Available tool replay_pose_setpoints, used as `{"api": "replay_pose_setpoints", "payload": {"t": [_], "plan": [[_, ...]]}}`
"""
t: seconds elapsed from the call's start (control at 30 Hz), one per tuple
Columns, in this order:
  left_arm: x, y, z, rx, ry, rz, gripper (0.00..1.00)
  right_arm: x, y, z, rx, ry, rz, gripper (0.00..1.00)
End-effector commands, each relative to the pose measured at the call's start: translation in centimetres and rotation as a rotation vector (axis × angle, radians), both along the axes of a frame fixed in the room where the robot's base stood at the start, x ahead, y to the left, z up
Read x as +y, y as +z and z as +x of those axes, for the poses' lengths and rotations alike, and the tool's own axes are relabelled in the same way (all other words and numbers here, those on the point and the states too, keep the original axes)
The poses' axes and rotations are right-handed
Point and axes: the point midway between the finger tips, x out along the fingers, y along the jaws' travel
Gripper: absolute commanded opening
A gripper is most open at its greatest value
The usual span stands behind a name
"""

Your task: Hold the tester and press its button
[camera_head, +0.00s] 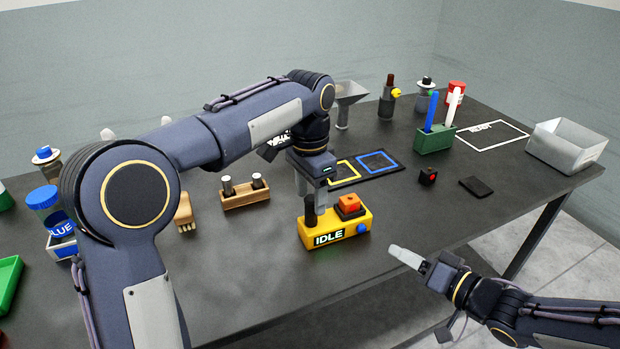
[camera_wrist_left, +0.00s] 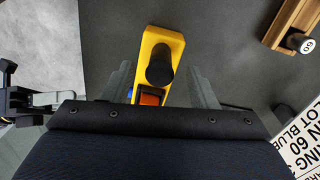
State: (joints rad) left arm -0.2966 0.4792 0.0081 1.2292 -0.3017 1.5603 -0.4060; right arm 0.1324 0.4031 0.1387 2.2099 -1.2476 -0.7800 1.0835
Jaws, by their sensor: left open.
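The tester (camera_head: 345,232) is a yellow box on the dark table, with an "IDLE" label, a black upright post, a red-orange button on a black block, and a blue knob. The wrist view also shows the tester (camera_wrist_left: 161,37), with the post between my fingers in the picture. My left gripper (camera_head: 311,193) is open and points down just above and behind the tester; in the wrist view its fingers (camera_wrist_left: 160,82) lie either side, and contact cannot be told. My right gripper (camera_head: 403,256) is right of the tester, over the table's front edge; its jaw gap is not clear.
A wooden holder (camera_head: 245,194) with dark white-topped pegs stands left of the tester. Behind are a mat with yellow and blue squares (camera_head: 378,162) and a green holder (camera_head: 433,139). A small black-red block (camera_head: 427,176) and a grey bin (camera_head: 566,146) are at right. Table in front is clear.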

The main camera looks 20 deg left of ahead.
Motion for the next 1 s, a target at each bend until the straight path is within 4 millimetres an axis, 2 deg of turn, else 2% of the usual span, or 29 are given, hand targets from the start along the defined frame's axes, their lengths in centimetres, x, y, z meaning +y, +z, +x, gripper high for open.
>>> {"api": "replay_pose_setpoints", "payload": {"t": [0.1,0.23,0.6,1.0], "plan": [[0.0,-1.7,-0.1,0.003,0.001,0.000,0.53,0.0,0.0,0.0,0.000,0.000,0.000,0.36],[-0.1,-2.9,-0.1,0.001,0.001,-0.001,0.53,0.0,0.0,0.0,0.000,0.000,0.000,0.36],[-0.1,-3.4,-0.1,-0.001,0.002,-0.001,0.52,0.0,0.0,0.0,0.000,0.000,0.000,0.36],[-0.1,-3.4,-0.1,-0.001,0.001,-0.001,0.00,0.0,0.0,0.0,0.000,0.000,0.000,0.36]]}}
